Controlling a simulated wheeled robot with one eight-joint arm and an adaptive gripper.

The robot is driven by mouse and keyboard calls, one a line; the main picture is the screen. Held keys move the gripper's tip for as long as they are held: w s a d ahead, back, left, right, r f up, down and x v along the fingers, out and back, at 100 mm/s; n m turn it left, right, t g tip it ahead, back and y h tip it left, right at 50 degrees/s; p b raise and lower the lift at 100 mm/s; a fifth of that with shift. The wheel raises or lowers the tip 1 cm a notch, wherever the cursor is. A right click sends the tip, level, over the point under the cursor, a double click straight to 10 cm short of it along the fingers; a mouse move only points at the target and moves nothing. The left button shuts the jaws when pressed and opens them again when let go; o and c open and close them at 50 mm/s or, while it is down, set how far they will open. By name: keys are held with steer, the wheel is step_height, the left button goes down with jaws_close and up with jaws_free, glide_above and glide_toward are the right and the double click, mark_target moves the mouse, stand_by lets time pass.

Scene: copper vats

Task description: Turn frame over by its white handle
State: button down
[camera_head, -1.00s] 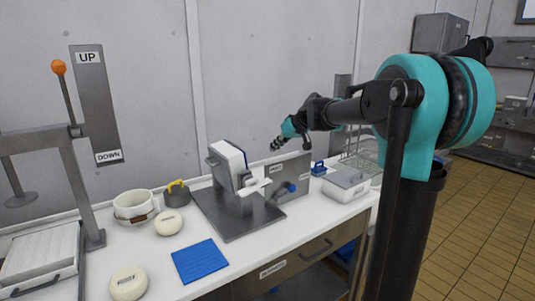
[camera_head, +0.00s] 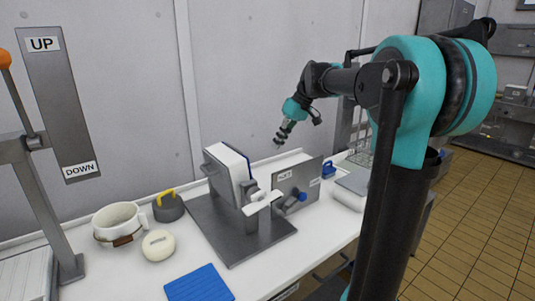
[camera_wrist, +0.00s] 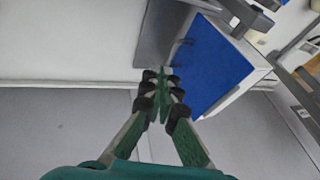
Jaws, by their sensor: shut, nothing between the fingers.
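The frame (camera_head: 229,168) is a thick white block with a blue side, standing tilted in a grey metal stand (camera_head: 232,238) on the counter. Its white handle (camera_head: 262,202) is a crossbar on the right side, facing the front. My gripper (camera_head: 280,140) is shut and empty, in the air above and behind the handle, apart from the frame. In the wrist view my gripper (camera_wrist: 163,76) points toward the frame's blue face (camera_wrist: 216,64). I cannot make out the white handle clearly in the wrist view.
A grey panel with a blue knob (camera_head: 301,197) stands right of the handle. A white pot (camera_head: 119,224), a yellow-handled weight (camera_head: 168,207), a round cream cheese (camera_head: 158,245) and a blue mat (camera_head: 199,284) lie left and in front. An UP/DOWN lever (camera_head: 20,95) stands far left.

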steer(key=s+a+x, duration=0.1)
steer(key=s+x, duration=0.1)
steer(key=x, duration=1)
steer(key=shift+a, duration=0.15)
steer(key=shift+r, duration=0.1)
steer(key=f, duration=0.1)
steer(key=f+y, duration=0.1)
steer(key=shift+s+a+f+g, duration=0.2)
steer(key=shift+f+g, duration=0.15)
steer(key=shift+g, duration=0.05)
